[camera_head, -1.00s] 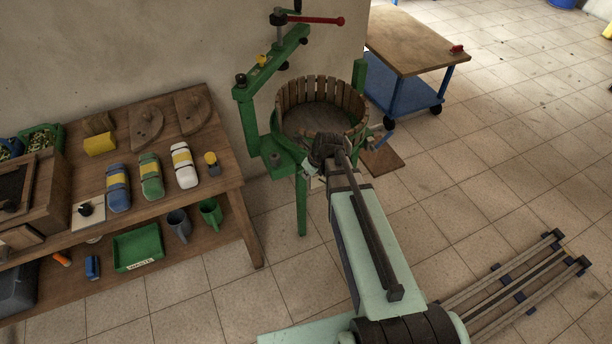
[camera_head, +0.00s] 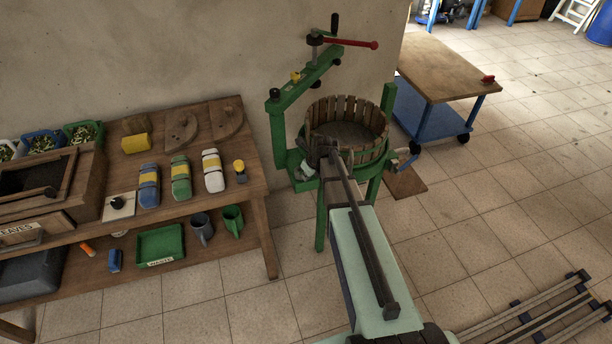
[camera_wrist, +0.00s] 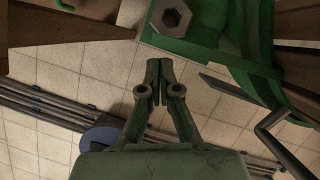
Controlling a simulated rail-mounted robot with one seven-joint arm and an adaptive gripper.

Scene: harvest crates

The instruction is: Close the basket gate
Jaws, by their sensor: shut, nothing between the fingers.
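The round wooden-slat basket (camera_head: 347,101) stands inside the green press frame (camera_head: 276,128) in the head view. My wrist covers its front left side. Slats show at the front right (camera_head: 374,152); I cannot tell which section is the gate or how far it stands open. My gripper (camera_wrist: 160,66) is shut and empty in the wrist view. Its fingertips are just below a green frame part with a hex bolt (camera_wrist: 172,16). Brown wood, apparently basket slats (camera_wrist: 296,22), shows at the upper right there. Contact cannot be told.
A wooden bench (camera_head: 257,196) with bottles, bins and mugs stands left of the press. A blue trolley with a wooden top (camera_head: 440,68) stands behind to the right. A bent grey rod (camera_wrist: 275,135) is right of my gripper. Floor rails (camera_head: 545,318) lie at lower right.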

